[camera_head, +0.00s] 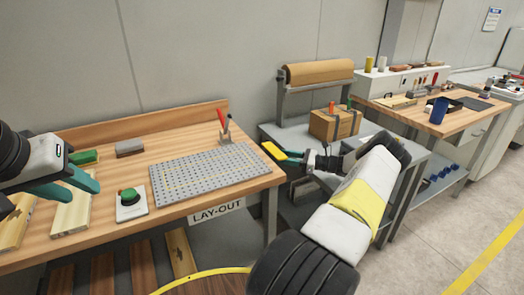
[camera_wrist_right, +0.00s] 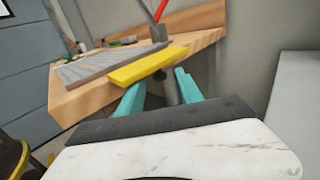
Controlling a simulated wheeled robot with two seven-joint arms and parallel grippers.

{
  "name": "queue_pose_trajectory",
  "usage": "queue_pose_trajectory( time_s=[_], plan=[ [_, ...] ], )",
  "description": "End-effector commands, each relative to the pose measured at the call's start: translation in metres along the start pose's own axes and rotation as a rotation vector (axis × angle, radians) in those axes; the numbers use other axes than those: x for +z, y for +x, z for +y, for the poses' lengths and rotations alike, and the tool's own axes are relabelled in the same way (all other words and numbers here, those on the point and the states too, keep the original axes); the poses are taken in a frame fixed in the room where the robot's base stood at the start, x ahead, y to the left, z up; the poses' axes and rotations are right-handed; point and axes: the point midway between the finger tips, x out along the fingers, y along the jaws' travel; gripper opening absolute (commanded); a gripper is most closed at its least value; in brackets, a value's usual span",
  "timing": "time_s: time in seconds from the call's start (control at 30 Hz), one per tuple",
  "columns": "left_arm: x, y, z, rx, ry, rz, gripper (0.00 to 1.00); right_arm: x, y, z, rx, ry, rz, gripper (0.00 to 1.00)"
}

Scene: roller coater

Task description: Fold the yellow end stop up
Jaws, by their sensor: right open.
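The yellow end stop (camera_head: 272,151) is a flat bar at the right end of the lay-out bench, beside the perforated grey plate (camera_head: 210,174). It lies slanted across the right wrist view (camera_wrist_right: 148,65), just beyond my fingertips. My right gripper (camera_head: 292,156) is open, its teal fingers (camera_wrist_right: 160,92) apart and pointing at the stop. I cannot tell whether a finger touches it. A dark round part (camera_wrist_right: 172,88) shows between the fingers. My left gripper (camera_head: 85,191) is over the left of the bench, teal fingers apart, with nothing seen between them.
A green button on a white base (camera_head: 131,203), wooden blocks (camera_head: 72,213) and a grey block (camera_head: 129,147) are on the bench (camera_head: 240,190).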

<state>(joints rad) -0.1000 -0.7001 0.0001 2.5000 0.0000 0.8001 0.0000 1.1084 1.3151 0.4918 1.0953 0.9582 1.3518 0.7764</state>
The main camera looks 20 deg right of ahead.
Motion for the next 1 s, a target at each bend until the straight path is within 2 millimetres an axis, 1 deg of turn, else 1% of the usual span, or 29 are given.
queue_pose_trajectory(
  time_s=[0.03, 0.17, 0.43, 0.47, 0.6, 0.67, 1.0],
  plan=[
    [0.000, 0.000, 0.000, 0.000, 0.000, 0.000, 0.36, 0.000, 0.006, 0.000, 0.000, 0.000, 0.000, 0.43],
    [0.000, 0.000, 0.000, 0.000, 0.000, 0.000, 0.36, 0.000, 0.014, 0.000, 0.000, 0.000, 0.000, 0.43],
    [0.000, 0.000, 0.000, 0.000, 0.000, 0.000, 0.36, 0.000, 0.016, 0.000, 0.000, 0.000, 0.001, 0.43],
    [0.000, 0.000, 0.000, 0.000, 0.000, 0.000, 0.36, 0.000, 0.016, 0.000, 0.000, 0.000, 0.001, 0.39],
    [0.000, 0.000, 0.000, 0.000, 0.000, 0.000, 0.36, 0.000, 0.016, 0.000, 0.000, 0.000, 0.001, 0.11],
    [0.000, 0.000, 0.000, 0.000, 0.000, 0.000, 0.36, 0.000, 0.016, 0.000, -0.001, 0.000, 0.001, 0.00],
    [0.000, 0.000, 0.000, 0.000, 0.000, 0.000, 0.36, 0.002, 0.015, -0.001, -0.001, -0.016, 0.018, 0.00]
  ],
)
